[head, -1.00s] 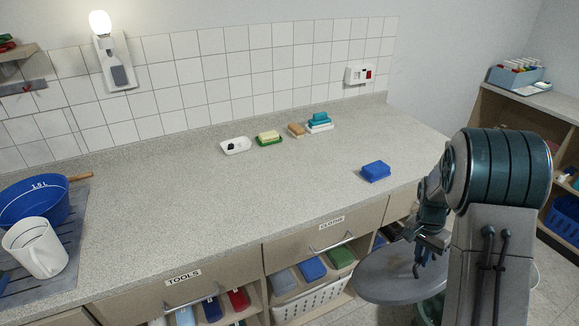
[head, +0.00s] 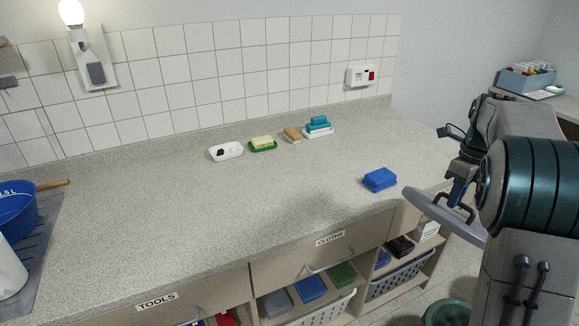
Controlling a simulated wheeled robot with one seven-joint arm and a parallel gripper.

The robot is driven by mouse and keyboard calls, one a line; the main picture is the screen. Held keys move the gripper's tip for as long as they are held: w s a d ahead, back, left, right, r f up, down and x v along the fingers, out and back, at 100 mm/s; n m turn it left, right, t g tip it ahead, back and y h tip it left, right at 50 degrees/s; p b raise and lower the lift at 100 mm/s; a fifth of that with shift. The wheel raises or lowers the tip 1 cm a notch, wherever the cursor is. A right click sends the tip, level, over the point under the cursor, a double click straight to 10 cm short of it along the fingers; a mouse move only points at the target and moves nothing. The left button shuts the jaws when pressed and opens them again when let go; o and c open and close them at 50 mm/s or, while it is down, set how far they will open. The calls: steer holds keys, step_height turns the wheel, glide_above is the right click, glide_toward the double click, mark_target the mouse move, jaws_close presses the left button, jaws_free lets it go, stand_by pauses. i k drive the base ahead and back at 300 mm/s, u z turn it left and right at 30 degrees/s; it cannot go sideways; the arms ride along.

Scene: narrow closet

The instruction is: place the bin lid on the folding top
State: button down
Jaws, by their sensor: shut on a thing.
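The bin lid (head: 421,202) is a grey round disc, now seen nearly edge-on and tilted down to the right. My gripper (head: 457,192) is shut on it, holding it at the front right of the worktop, near its edge. My fingers partly hide the lid's upper side. The folding top, which I take to be the long speckled grey worktop (head: 240,215), runs along the tiled wall. A wide middle area of it is bare.
A blue sponge (head: 380,179) lies on the worktop left of the lid. A white dish (head: 226,151), green soap dish (head: 262,145), brown brush (head: 292,135) and teal sponges (head: 318,125) line the back. A green bin (head: 447,313) stands on the floor.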

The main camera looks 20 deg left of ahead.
mark_target(419, 153)
steer(key=z, duration=0.05)
steer(key=i, duration=1.25)
